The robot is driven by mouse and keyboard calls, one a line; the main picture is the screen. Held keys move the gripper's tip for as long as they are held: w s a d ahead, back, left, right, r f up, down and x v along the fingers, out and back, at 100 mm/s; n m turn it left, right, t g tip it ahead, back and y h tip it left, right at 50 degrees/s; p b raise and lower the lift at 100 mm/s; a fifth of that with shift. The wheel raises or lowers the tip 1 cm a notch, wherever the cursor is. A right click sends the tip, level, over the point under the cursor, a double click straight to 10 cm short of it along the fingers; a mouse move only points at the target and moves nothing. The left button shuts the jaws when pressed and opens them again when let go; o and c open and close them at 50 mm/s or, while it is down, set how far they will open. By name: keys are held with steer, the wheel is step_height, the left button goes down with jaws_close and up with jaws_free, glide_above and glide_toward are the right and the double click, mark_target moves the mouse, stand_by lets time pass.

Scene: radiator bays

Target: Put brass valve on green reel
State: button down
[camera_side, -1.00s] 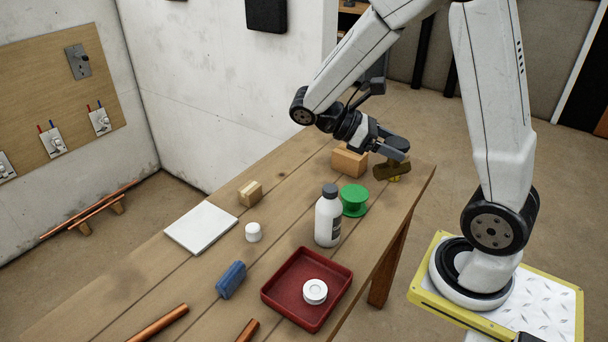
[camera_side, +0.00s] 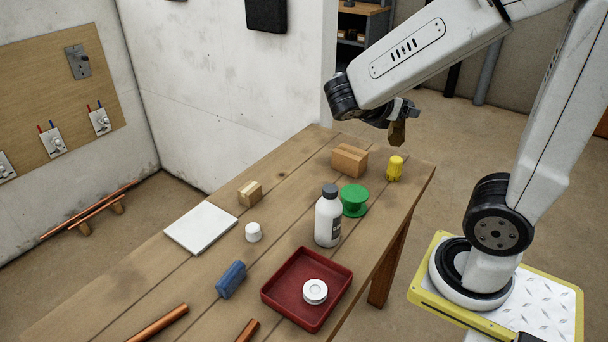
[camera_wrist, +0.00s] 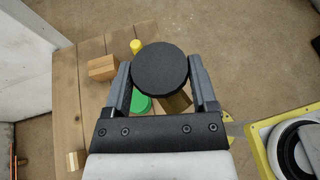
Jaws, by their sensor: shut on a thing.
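The brass valve (camera_side: 398,132) hangs from my gripper (camera_side: 405,110), above the far right end of the workbench and clear of it. In the wrist view my gripper (camera_wrist: 160,68) is shut on the valve; its round black top (camera_wrist: 160,70) sits between the fingers, with the brass body (camera_wrist: 178,104) partly hidden beneath. In the wrist view the reel (camera_wrist: 141,103) is partly hidden behind the black top and my gripper.
A white bottle with a grey cap (camera_side: 328,218) stands close beside the reel. A yellow cylinder (camera_side: 395,168) and an orange-brown block (camera_side: 349,160) stand behind it. A red tray (camera_side: 275,302) holds a white ring. The bench's right edge is near the reel.

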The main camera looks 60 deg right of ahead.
steer(key=shift+w+r+n+t, duration=0.15)
steer(key=shift+r+n+t, duration=0.15)
steer(key=shift+n+t, duration=0.15)
step_height(320, 180, down, 11)
stand_by(0.6)
glide_above(343, 190)
step_height(343, 190, down, 9)
steer(key=shift+s+a+f, duration=0.15)
steer(key=shift+s, duration=0.1)
stand_by(0.4)
steer(key=shift+w+f, duration=0.15)
steer(key=shift+f, duration=0.8)
steer(key=shift+w+f, duration=0.1)
steer(key=shift+f, duration=0.8)
